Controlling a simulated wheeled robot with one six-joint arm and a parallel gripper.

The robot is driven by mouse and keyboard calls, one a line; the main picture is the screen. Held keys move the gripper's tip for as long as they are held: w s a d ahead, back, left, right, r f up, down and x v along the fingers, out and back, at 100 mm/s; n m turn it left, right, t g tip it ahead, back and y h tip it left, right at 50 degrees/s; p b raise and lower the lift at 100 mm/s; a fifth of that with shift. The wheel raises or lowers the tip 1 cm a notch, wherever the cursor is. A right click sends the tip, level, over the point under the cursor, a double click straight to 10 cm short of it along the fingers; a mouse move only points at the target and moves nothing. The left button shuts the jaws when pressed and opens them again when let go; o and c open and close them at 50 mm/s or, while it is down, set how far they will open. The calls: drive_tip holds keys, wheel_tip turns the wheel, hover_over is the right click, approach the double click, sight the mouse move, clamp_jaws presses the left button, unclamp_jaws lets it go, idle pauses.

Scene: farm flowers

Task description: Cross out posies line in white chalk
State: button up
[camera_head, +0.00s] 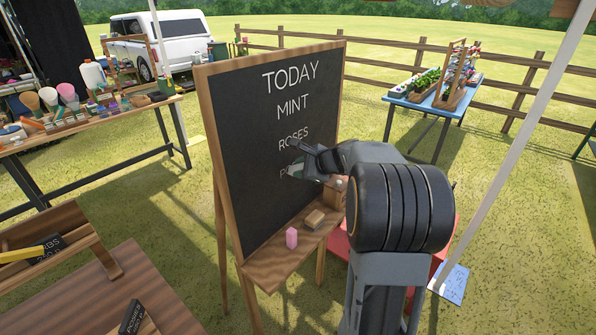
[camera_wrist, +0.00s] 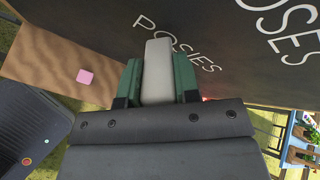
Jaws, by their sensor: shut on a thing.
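The chalkboard (camera_head: 258,195) stands upright in a wooden frame, with TODAY, MINT and ROSES in white letters. Below them, only the start of the posies line (camera_head: 282,173) shows in the head view, as my gripper (camera_head: 296,170) covers the rest. In the wrist view the word POSIES (camera_wrist: 199,57) reads across the board, partly behind the chalk. My gripper (camera_wrist: 158,88) is shut on a thick white chalk (camera_wrist: 158,58), its tip over the middle of the word. I cannot tell whether the tip touches the board. No stroke across the word is visible.
The board's wooden ledge (camera_head: 268,272) holds a pink chalk (camera_head: 291,238) and an eraser (camera_head: 315,219). A table with brushes and jars (camera_head: 75,135) stands left. A blue table with plants (camera_head: 430,103) stands right behind the board. A wooden table (camera_head: 110,290) is at the front left.

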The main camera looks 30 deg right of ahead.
drive_tip(key=w+d+p, duration=0.3)
drive_tip(key=w+d, duration=0.1)
drive_tip(key=d, duration=0.6)
drive_tip(key=shift+w, duration=0.3)
idle(0.6)
drive_tip(key=s+a+b, duration=0.3)
drive_tip(key=a, duration=0.4)
drive_tip(key=s+a+b, duration=0.3)
drive_tip(key=a, duration=0.4)
drive_tip(key=shift+s+a, duration=0.3)
drive_tip(key=shift+s, duration=0.05)
idle(1.3)
drive_tip(key=shift+s+d+b, duration=0.2)
drive_tip(key=shift+s+d, duration=0.25)
drive_tip(key=shift+s, duration=0.45)
drive_tip(key=shift+s+d+b, duration=0.15)
drive_tip(key=shift+s+d, duration=0.25)
drive_tip(key=shift+s, duration=0.5)
drive_tip(key=shift+s+d+b, duration=0.2)
drive_tip(key=shift+s+d, duration=0.25)
drive_tip(key=shift+s, duration=0.45)
drive_tip(key=shift+s, duration=0.1)
